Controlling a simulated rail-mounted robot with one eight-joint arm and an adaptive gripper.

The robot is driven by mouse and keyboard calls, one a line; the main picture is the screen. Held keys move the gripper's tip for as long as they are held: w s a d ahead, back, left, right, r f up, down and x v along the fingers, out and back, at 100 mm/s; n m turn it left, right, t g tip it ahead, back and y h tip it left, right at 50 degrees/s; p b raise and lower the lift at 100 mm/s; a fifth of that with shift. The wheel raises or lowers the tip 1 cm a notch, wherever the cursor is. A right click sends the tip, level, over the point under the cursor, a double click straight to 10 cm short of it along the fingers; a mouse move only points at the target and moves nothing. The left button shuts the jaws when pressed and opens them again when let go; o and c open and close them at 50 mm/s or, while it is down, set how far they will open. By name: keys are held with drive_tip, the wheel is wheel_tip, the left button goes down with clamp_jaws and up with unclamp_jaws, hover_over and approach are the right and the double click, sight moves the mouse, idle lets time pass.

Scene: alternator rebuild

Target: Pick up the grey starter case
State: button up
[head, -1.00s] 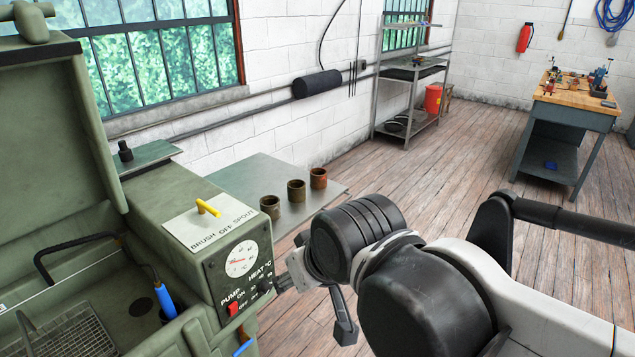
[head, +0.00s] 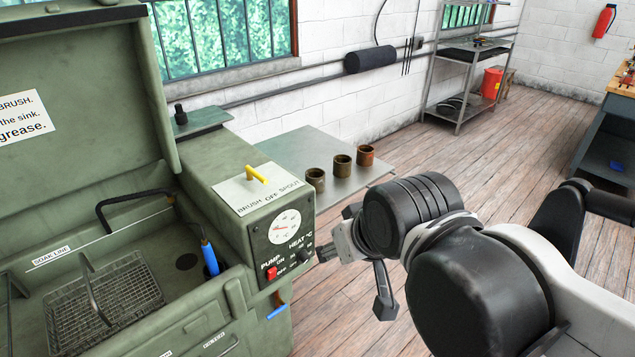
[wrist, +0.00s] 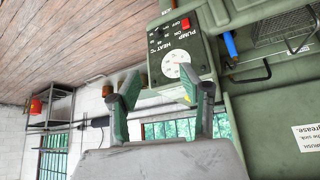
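I cannot make out a grey starter case in either view. My gripper (head: 328,252) is beside the control panel of the green parts washer in the head view, partly hidden behind my wrist. In the wrist view, which looks upside down, my gripper (wrist: 160,84) has its two green-grey fingers spread apart with nothing between them. The washer's control panel (wrist: 182,60) shows beyond the fingertips.
The open green parts washer (head: 200,320) holds a wire basket (head: 105,300) and a blue-handled hose brush (head: 210,258). Three brown sleeves (head: 342,165) stand on a grey metal shelf (head: 290,150). A metal rack (head: 470,65) and a bench (head: 605,135) stand behind. The wood floor between is clear.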

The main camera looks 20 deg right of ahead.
drive_tip(key=shift+o, duration=0.4)
drive_tip(key=o, duration=0.8)
